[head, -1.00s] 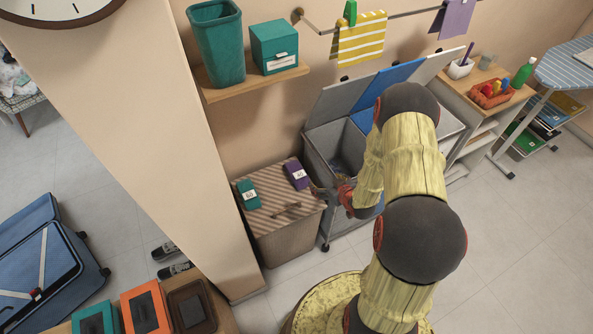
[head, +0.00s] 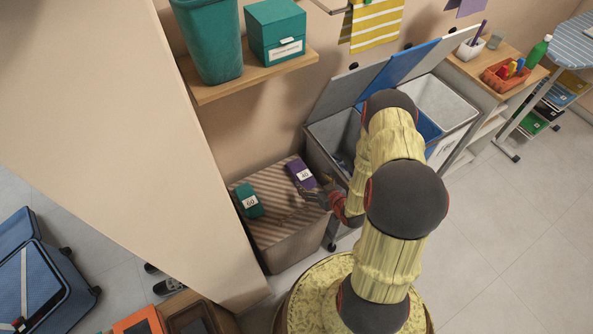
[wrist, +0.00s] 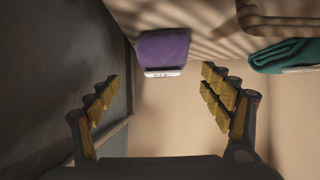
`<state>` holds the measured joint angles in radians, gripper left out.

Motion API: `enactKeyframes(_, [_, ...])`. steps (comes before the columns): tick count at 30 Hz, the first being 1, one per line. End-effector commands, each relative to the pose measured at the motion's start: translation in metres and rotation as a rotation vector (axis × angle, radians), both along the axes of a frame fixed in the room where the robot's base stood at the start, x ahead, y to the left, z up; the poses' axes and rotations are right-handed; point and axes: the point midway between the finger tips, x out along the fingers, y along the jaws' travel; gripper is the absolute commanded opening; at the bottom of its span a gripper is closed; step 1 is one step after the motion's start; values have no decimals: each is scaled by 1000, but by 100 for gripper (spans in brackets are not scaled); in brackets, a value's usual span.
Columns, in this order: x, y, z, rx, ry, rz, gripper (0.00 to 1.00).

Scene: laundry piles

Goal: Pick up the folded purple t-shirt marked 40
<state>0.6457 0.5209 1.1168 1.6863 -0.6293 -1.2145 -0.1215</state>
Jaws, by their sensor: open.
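The folded purple t-shirt (head: 301,173) lies on the striped lid of a hamper, with a white tag that reads 40 in the head view. In the wrist view the purple t-shirt (wrist: 162,48) shows ahead of the jaws, between their lines, with its pale tag edge toward me. My gripper (head: 322,190) is just right of the purple t-shirt in the head view. In the wrist view my gripper (wrist: 160,90) has its fingers wide apart with nothing between them.
A folded teal t-shirt (head: 249,201) with a white tag lies left on the same hamper lid (head: 272,233). It also shows in the wrist view (wrist: 287,55). An open sorter bin (head: 335,135) stands right behind my arm. A shelf (head: 215,92) juts out above.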

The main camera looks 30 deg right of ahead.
Motion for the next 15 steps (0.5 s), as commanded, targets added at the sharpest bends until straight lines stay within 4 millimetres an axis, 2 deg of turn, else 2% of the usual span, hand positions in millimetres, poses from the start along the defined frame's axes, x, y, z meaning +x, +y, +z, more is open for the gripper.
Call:
enactKeyframes(11, [29, 3, -16, 0, -2, 1, 80])
enactKeyframes(15, [46, 6, -25, -2, -3, 4, 80])
